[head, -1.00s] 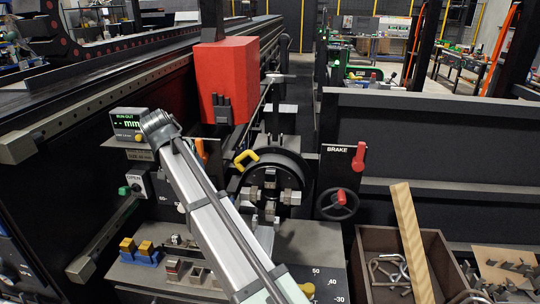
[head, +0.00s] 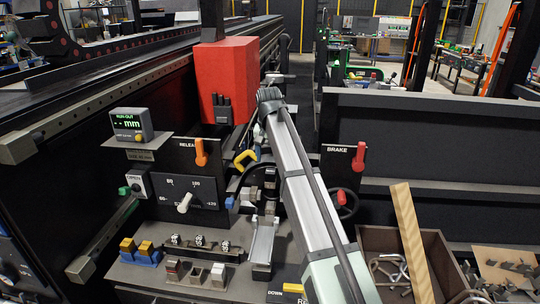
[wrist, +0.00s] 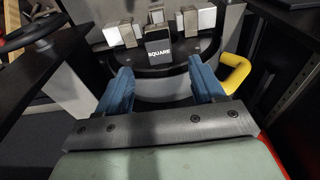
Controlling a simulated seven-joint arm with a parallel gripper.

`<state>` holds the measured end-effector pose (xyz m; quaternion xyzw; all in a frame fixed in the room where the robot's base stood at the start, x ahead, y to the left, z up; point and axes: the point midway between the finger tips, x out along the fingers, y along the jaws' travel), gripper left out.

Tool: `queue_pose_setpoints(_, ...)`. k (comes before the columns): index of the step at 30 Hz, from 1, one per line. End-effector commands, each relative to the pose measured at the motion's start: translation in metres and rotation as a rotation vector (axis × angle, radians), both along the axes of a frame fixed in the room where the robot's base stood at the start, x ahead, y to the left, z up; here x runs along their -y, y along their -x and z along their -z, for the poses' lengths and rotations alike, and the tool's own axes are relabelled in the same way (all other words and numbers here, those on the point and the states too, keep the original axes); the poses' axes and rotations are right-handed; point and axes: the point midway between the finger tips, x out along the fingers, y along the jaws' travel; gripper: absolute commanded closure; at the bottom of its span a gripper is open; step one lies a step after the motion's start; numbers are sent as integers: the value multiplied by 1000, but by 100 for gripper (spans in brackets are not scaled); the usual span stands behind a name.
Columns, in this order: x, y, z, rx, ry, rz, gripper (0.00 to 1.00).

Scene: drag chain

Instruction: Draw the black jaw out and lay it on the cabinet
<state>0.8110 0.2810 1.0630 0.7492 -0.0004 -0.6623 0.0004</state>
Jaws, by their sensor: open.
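A black jaw marked SQUARE (wrist: 160,47) sits at the chuck in the wrist view, between light metal jaws (wrist: 201,20) (wrist: 112,35). My gripper (wrist: 160,86) has two blue fingers spread apart, with nothing between them. The fingertips are just short of the black jaw in the picture, one to each side; the exact gap cannot be told. A grey-topped cabinet (head: 135,273) stands at the front left, bearing several small blocks.
A yellow handle (wrist: 236,73) is close to the right finger in the wrist view. A red box (head: 224,70) stands behind the chuck. A brake panel with a red lever (head: 359,157) and a partly hidden handwheel are to the right.

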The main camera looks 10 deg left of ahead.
Motion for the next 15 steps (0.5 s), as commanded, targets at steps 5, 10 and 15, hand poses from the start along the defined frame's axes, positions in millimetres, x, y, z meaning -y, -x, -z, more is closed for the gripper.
queue_pose_setpoints(5,2,-1,7,-4,-2,0,32)
queue_pose_setpoints(10,2,-2,23,-5,-1,0,32)
queue_pose_setpoints(15,2,-5,44,-5,-1,0,32)
